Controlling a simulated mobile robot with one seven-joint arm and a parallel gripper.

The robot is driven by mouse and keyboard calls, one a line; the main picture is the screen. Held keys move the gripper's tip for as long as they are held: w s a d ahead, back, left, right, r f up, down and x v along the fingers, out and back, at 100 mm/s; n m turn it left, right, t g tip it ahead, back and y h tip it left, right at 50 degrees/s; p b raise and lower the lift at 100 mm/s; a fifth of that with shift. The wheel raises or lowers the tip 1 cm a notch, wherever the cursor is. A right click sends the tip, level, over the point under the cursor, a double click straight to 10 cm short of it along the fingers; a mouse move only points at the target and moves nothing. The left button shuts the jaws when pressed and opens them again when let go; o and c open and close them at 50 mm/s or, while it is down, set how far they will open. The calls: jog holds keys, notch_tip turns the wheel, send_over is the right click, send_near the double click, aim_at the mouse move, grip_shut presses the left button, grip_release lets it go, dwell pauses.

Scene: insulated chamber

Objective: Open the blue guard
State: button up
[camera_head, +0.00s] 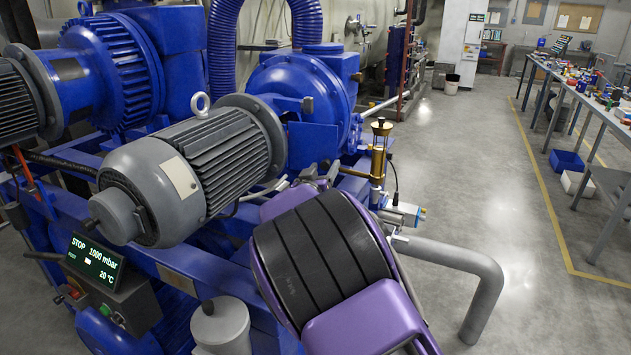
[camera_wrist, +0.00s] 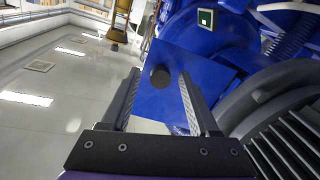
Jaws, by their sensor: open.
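The blue guard looks to be a flat blue plate with a round black knob. In the wrist view the plate (camera_wrist: 205,68) fills the middle, and its knob (camera_wrist: 160,77) shows between my fingertips. I cannot tell how far the knob is from them; no contact is visible. My gripper (camera_wrist: 158,76) is open and empty. In the head view the plate (camera_head: 312,146) stands at the front of the blue pump housing, beside the grey motor. There my gripper is mostly hidden behind my own purple and black arm.
The grey finned motor (camera_head: 195,165) is close on the left of the plate. A brass fitting (camera_head: 379,150) stands to its right, with a grey pipe (camera_head: 455,260) below. A display (camera_head: 95,260) reads STOP. Open floor (camera_head: 480,170) lies to the right, before a cluttered bench (camera_head: 570,80).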

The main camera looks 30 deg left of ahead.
jog(key=v, duration=1.7)
jog(key=shift+r, duration=0.15)
